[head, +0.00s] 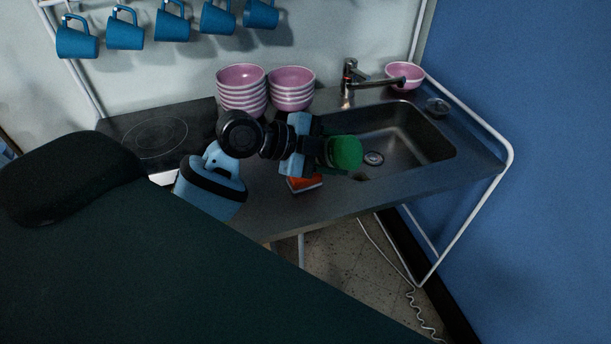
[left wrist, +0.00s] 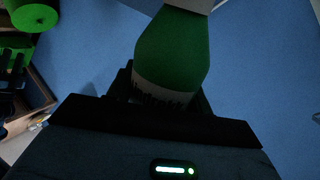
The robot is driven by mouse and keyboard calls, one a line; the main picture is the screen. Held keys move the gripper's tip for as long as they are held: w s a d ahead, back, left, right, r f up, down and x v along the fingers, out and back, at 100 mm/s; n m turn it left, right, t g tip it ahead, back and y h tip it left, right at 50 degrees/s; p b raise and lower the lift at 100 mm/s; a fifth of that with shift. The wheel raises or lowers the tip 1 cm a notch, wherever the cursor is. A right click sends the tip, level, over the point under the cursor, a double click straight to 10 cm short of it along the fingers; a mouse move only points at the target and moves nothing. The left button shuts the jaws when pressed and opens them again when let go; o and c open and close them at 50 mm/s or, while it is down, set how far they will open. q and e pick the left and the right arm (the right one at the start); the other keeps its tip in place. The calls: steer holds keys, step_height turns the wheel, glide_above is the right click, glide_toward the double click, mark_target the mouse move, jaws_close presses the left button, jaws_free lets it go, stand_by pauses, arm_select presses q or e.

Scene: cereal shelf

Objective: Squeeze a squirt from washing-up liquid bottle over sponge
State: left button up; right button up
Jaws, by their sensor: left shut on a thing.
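The green washing-up liquid bottle (head: 345,152) is in my left gripper (head: 322,151), which is shut on it. The bottle lies tilted on its side, with its green end toward the right, above the counter edge by the sink. In the left wrist view the green bottle (left wrist: 175,55) fills the middle, with a pale label near the jaws. An orange-red sponge (head: 304,184) with a pale underside lies on the counter, just below the gripper in the picture and partly covered by it. My right gripper is not in view.
A steel sink (head: 425,135) with a tap (head: 350,80) is to the right. Stacks of pink bowls (head: 241,90) stand behind the gripper. A black hob (head: 150,135) is at left. Blue mugs (head: 125,30) hang above. Bare counter (head: 345,195) lies right of the sponge.

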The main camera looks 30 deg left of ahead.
arm_select(q)
steer(key=shift+w+a+f+n+t+y, duration=0.15)
steer(key=shift+f+n+t+y, duration=0.4)
steer(key=shift+n+y, duration=1)
steer(key=shift+a+f+n+t+y, duration=0.25)
steer(key=shift+n+t+y, duration=0.55)
steer(key=shift+n+y, duration=0.75)
steer(key=shift+w+a+f+n+t+y, duration=0.1)
steer(key=shift+a+f+n+t+y, duration=0.4)
steer(key=shift+n+y, duration=1.05)
steer(key=shift+d+r, duration=0.15)
steer(key=shift+d, duration=0.15)
